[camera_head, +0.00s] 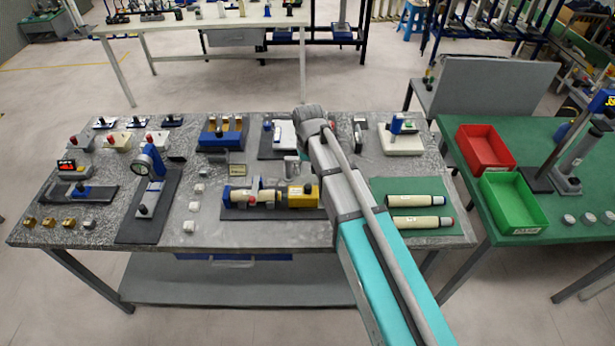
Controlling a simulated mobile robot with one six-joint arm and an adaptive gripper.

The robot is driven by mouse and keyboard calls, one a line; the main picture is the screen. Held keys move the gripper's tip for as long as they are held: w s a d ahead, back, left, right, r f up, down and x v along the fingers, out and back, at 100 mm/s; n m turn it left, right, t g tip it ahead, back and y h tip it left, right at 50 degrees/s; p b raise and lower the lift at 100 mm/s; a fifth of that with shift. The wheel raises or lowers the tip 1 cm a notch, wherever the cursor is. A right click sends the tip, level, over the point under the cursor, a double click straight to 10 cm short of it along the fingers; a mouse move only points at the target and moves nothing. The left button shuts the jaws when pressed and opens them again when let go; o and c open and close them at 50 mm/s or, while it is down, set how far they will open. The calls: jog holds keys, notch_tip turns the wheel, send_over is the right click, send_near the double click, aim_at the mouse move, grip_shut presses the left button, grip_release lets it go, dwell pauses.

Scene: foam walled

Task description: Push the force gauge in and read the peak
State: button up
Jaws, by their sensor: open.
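A long assembly with a cream barrel (241,196) and a yellow block (301,196) lies on a dark base at the front middle. I cannot tell which is the force gauge, and no reading is legible. My arm comes in from the bottom right and crosses the right half of the bench. I cannot make out my gripper's fingers; the arm's far end covers that area.
Small blocks and switch boxes crowd the bench's left side. Two cream cylinders (416,200) lie on a green mat at the right. A red bin (484,148) and a green bin (513,202) stand on the green table.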

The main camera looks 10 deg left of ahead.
aim_at(308, 185)
notch_tip(308, 185, up, 5)
jog(key=p, duration=0.4)
jog(key=shift+a+r, duration=0.1)
jog(key=shift+f+b, duration=0.2)
jog(key=shift+b, duration=0.1)
notch_tip(308, 185, down, 14)
jog(key=b, duration=1.3)
jog(key=shift+r, duration=0.25)
